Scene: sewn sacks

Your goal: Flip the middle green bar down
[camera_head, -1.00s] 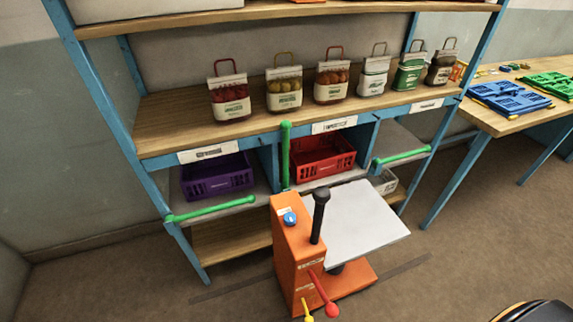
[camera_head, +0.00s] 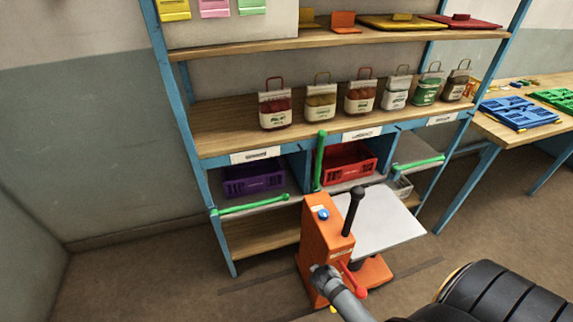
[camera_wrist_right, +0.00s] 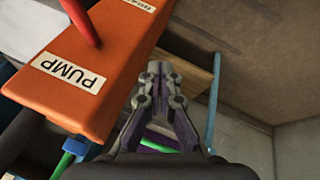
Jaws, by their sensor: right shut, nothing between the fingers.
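The middle green bar (camera_head: 319,160) stands upright in the head view, at the left side of the bay with the red crate (camera_head: 349,164). The left green bar (camera_head: 253,204) and the right green bar (camera_head: 418,163) lie across their bays. My right gripper (camera_head: 322,276) is at the lower middle, in front of the orange lift's body and well below the middle bar. In the right wrist view my right gripper (camera_wrist_right: 160,70) has its fingers together with nothing between them. A piece of green bar (camera_wrist_right: 78,148) shows at lower left there. My left gripper is not in view.
The orange pump lift (camera_head: 327,240) with a white platform (camera_head: 385,220) stands before the shelf, close to my right gripper. A purple crate (camera_head: 254,177) sits in the left bay. Sacks stand on the shelf above. Floor at left is clear.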

